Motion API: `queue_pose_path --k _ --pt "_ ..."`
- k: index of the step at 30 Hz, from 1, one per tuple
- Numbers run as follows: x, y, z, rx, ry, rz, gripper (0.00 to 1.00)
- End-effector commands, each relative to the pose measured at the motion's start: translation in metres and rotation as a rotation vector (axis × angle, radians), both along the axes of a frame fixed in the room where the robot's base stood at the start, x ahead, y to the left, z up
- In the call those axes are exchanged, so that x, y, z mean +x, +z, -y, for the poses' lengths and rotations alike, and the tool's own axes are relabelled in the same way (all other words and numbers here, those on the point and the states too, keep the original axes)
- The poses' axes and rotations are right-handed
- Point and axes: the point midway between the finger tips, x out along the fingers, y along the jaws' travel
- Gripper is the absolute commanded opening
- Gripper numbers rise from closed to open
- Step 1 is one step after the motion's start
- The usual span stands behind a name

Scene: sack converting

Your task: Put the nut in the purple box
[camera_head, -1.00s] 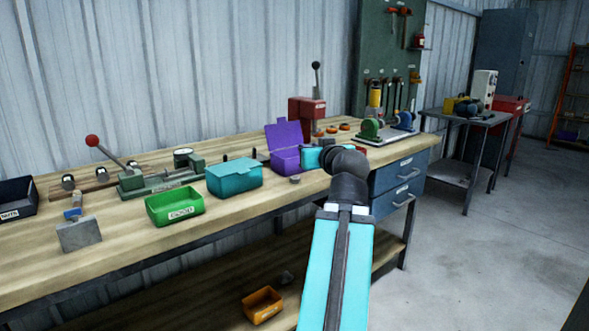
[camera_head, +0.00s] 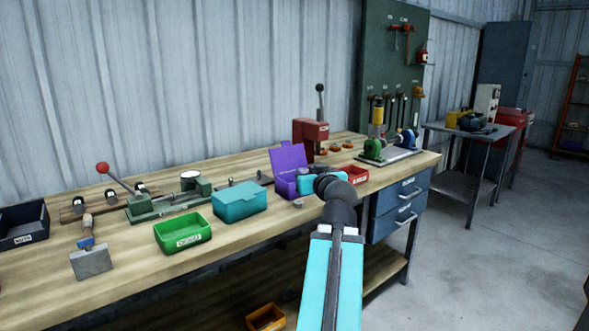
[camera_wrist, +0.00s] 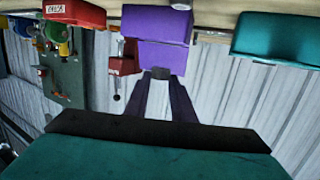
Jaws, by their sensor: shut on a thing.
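The purple box (camera_head: 289,160) stands open on the workbench, its lid raised at the back; it also shows in the wrist view (camera_wrist: 157,24). My gripper (camera_wrist: 161,80) is shut on a small dark grey piece, the nut (camera_wrist: 160,73), held at the fingertips. In the wrist view the nut overlaps the purple box's lower part, and I cannot tell its height over the box. In the head view my gripper (camera_head: 308,184) is at the box's right front, and the nut is hidden there.
A teal box (camera_head: 239,203) and a green bin (camera_head: 183,235) stand to the left. A red bin (camera_head: 354,174) is right of my wrist, and a red press (camera_head: 310,131) stands behind. A small grey round piece (camera_head: 298,203) lies in front of the purple box.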

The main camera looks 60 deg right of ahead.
Motion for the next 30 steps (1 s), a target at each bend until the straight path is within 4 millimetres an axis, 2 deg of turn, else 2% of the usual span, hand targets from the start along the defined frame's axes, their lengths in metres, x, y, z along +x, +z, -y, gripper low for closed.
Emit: queue_pose_path --k 30 --pt "0.030 0.001 0.022 0.001 0.001 0.001 0.00"
